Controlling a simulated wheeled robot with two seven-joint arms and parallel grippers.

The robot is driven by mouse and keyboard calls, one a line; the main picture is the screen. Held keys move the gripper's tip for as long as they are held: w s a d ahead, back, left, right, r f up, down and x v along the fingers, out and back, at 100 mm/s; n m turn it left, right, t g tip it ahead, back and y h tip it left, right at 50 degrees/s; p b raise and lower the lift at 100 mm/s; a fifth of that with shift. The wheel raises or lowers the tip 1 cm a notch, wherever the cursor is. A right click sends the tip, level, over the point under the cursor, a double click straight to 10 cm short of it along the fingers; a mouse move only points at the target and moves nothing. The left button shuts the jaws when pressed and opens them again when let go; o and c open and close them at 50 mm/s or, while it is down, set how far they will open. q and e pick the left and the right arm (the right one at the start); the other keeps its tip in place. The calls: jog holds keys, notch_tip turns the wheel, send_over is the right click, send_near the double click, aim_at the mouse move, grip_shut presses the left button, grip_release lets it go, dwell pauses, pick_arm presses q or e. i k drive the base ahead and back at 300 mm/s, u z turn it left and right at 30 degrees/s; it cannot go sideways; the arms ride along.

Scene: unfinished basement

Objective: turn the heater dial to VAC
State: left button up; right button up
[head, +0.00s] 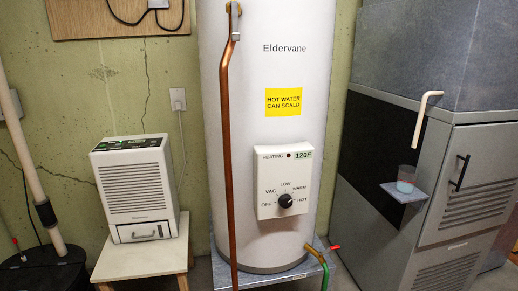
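The heater dial (286,200) is a round black knob low on a white control panel (268,208). Labels around it read OFF, VAC, LOW, WARM and HOT; VAC (270,191) is at its upper left. The knob's pointer is too small to tell which label it faces. The panel is on the front of the tall white water heater (265,130), under a display (303,155) reading 120F and a small dark red light beside HEATING. Neither of my grippers shows, and nothing touches the dial.
A copper pipe (226,150) runs down the heater's front, left of the panel. A drain valve with a red handle (333,248) sticks out at lower right. A white dehumidifier (137,185) stands on a stool at left.

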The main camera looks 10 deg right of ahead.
aim_at(286, 201)
jog(key=k, duration=0.6)
jog(key=u, duration=0.55)
jog(key=i, duration=1.5)
jog(key=z, duration=0.7)
